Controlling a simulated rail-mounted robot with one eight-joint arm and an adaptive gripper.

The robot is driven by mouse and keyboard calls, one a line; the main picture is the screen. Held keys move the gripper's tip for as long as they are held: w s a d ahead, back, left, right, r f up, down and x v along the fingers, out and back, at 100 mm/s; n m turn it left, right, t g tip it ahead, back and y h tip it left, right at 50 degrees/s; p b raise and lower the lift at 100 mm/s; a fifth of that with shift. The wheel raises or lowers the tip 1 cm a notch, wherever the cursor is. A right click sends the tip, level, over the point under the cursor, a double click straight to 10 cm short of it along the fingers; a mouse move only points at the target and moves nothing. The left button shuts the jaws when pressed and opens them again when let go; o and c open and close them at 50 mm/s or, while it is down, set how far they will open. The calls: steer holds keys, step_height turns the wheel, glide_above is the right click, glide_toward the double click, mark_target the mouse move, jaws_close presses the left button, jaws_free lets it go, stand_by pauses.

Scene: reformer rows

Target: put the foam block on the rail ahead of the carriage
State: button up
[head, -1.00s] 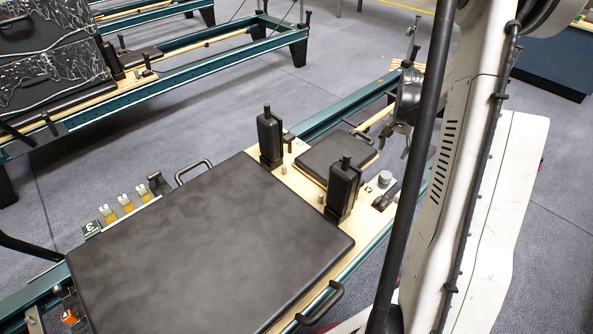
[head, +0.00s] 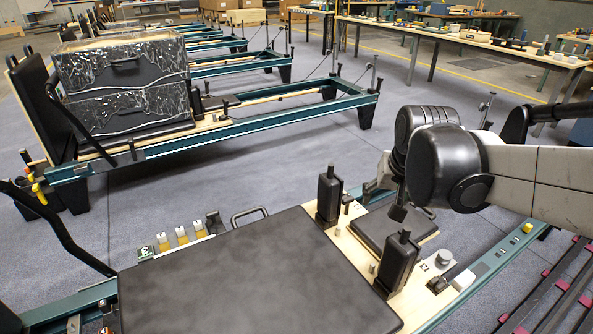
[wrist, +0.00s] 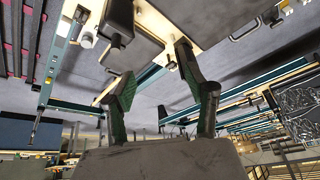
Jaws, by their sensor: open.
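I cannot pick out a foam block for certain in either view. The carriage (head: 240,285) is a wide black padded bed at the front of the head view, with two upright black shoulder posts at its right end. The teal rail (head: 505,252) of the same frame runs away to the right. My gripper (head: 384,186) hangs above the smaller black pad beyond the posts, partly hidden by my arm. In the wrist view my gripper (wrist: 157,62) has its two fingers spread, with nothing between them. A small white block (head: 464,280) sits near the rail beside the pad; its material is unclear.
A second reformer (head: 270,125) with a plastic-wrapped black box (head: 122,85) stands behind, with more rows beyond. A long table (head: 470,38) with many small items stands at the back. Dark slats with pink pieces (head: 560,283) lie at the lower right. Grey floor between rows is clear.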

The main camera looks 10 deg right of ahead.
steer(key=s+a+n+t+y, duration=0.1)
steer(key=s+a+n, duration=0.3)
steer(key=s+a, duration=0.6)
steer(key=shift+a+r+t, duration=0.35)
steer(key=shift+a+t, duration=0.35)
steer(key=shift+a, duration=0.3)
step_height(320, 180, up, 14)
steer(key=p, duration=1.4)
steer(key=shift+r, duration=0.25)
